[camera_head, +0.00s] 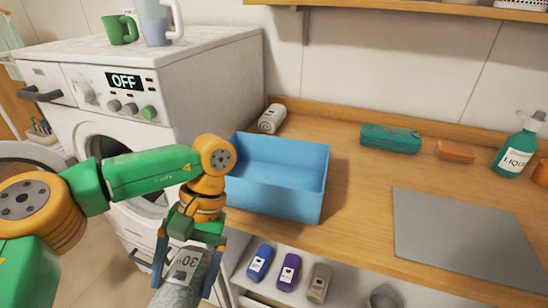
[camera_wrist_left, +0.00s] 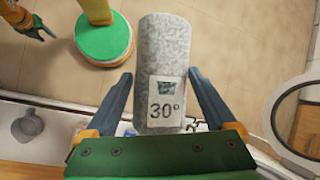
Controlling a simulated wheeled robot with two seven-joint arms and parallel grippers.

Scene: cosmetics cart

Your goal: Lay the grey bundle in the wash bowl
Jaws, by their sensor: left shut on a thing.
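My left gripper (camera_head: 182,284) is shut on the grey bundle (camera_head: 178,294), a speckled grey roll with a "30°" label. The gripper holds it low in front of the counter, left of and below the blue wash bowl (camera_head: 277,187). The wrist view shows the bundle (camera_wrist_left: 160,50) between the two blue fingers (camera_wrist_left: 160,76). The bowl is a rectangular blue tub on the counter's left end; its visible inside looks empty, and my arm covers its left edge. Part of my right gripper (camera_wrist_left: 32,22) shows at the wrist view's top left corner; its jaws are unclear.
A light roll (camera_head: 271,118) lies behind the bowl. A washing machine (camera_head: 165,85) stands left. A grey mat (camera_head: 468,235), teal case (camera_head: 390,138), orange block (camera_head: 455,152) and liquid bottle (camera_head: 517,150) are right. Several small bottles (camera_head: 288,272) stand below the counter edge.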

